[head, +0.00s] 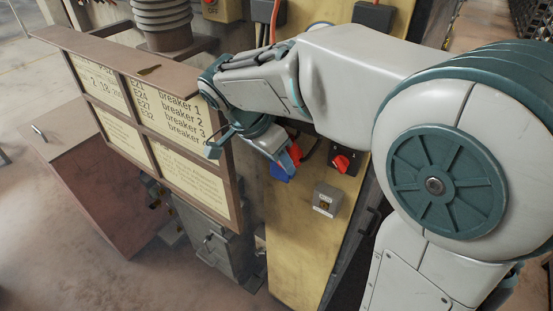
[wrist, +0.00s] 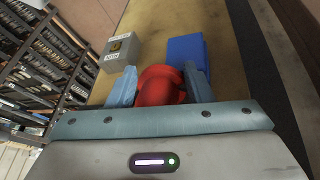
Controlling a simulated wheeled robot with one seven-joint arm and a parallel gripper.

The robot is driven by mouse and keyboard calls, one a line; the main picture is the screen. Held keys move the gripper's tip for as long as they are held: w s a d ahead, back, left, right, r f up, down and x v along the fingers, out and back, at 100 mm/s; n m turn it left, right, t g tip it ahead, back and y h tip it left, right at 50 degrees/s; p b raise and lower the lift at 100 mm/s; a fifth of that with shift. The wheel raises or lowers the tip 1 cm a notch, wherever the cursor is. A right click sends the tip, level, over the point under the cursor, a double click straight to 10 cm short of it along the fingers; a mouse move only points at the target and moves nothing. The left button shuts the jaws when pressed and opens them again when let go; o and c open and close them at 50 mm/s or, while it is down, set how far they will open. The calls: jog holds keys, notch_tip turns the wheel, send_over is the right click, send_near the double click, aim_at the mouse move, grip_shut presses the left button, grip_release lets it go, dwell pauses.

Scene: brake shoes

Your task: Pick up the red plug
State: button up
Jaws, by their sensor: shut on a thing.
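The red plug (wrist: 158,86) sits between the two light-blue fingers of my gripper (wrist: 160,84) in the wrist view. The gripper is shut on it. In the head view the red plug (head: 295,154) shows at the end of my gripper (head: 284,160), in front of the yellow panel. Its far end is hidden in both views, so I cannot tell whether it touches the panel or a socket.
A blue block (wrist: 187,50) is close beside the plug; it also shows in the head view (head: 281,174). A red knob on a black plate (head: 341,163) and a grey switch box (head: 326,199) are on the yellow panel (head: 298,245). A framed breaker sign (head: 150,155) stands left.

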jog(key=s+a+b, duration=0.1)
jog(key=s+a, duration=0.2)
jog(key=s, duration=0.1)
jog(key=s+a+b, duration=0.1)
jog(key=s+a, duration=0.3)
jog(key=s, duration=0.1)
jog(key=s+a+b, duration=0.1)
jog(key=s+a, duration=0.3)
jog(key=s, duration=0.1)
jog(key=shift+b, duration=0.3)
grip_shut()
jog(key=o, duration=1.4)
grip_release()
jog(key=v, duration=1.3)
jog(key=shift+s+a+r, duration=0.1)
jog(key=shift+a+r, duration=0.05)
jog(key=shift+r, duration=0.15)
jog(key=shift+c, duration=1.4)
